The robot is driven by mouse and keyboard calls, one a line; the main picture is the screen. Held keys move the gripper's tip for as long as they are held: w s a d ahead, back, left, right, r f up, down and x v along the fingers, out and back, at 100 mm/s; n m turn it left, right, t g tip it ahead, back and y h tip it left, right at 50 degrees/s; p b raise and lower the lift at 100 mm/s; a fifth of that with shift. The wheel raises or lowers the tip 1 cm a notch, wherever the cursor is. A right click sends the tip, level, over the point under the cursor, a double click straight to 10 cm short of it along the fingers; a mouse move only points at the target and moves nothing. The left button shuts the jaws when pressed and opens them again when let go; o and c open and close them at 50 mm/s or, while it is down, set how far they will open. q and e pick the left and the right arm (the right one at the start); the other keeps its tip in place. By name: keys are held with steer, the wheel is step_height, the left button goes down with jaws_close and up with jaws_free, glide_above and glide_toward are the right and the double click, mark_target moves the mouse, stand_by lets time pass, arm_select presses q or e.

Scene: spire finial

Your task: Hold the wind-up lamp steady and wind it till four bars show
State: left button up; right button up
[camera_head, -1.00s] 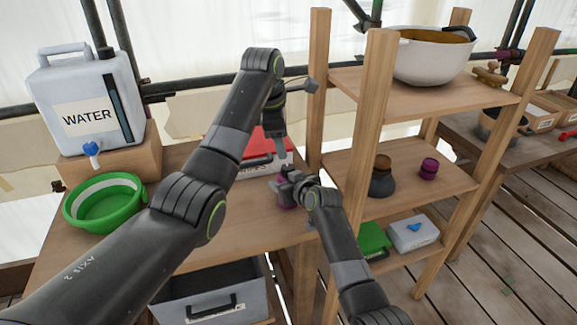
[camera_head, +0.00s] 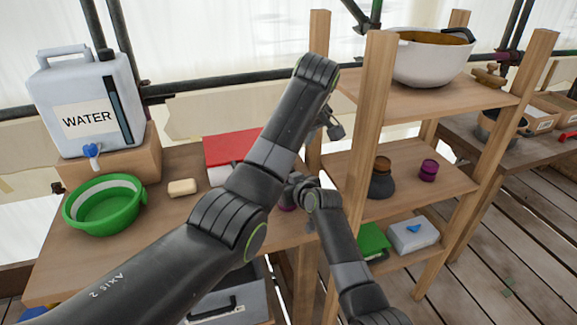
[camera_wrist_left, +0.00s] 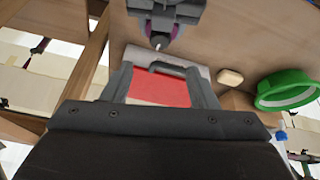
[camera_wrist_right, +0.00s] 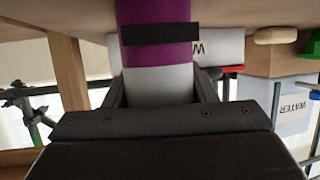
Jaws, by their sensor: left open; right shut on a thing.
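The wind-up lamp shows in the right wrist view as a purple and pale grey cylinder (camera_wrist_right: 158,52) with a black band; no lit bars show on that side. My right gripper (camera_wrist_right: 160,92) is shut on its pale part. In the head view only a bit of purple lamp (camera_head: 287,207) shows below my right gripper (camera_head: 298,190), over the bench. My left gripper (camera_wrist_left: 162,78) is open and empty in its wrist view. The lamp's purple edge (camera_wrist_left: 178,32) and my right gripper lie beyond its fingertips.
A red-lidded box (camera_head: 230,148) and a pale bar (camera_head: 183,188) lie on the bench (camera_head: 165,235). A green basin (camera_head: 104,205) and water container (camera_head: 88,105) stand left. A wooden shelf (camera_head: 380,85) stands close right of my grippers, holding a white pot (camera_head: 432,62).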

arm_select(q)
steer(key=x, duration=1)
steer(key=shift+w+a+f, duration=0.1)
steer(key=shift+a+f, duration=0.05)
steer(key=shift+f, duration=0.25)
steer(key=c, duration=1)
steer(key=shift+m+h, duration=0.5)
steer(key=shift+m, duration=1)
steer(key=o, duration=1)
steer(key=shift+r, duration=0.1)
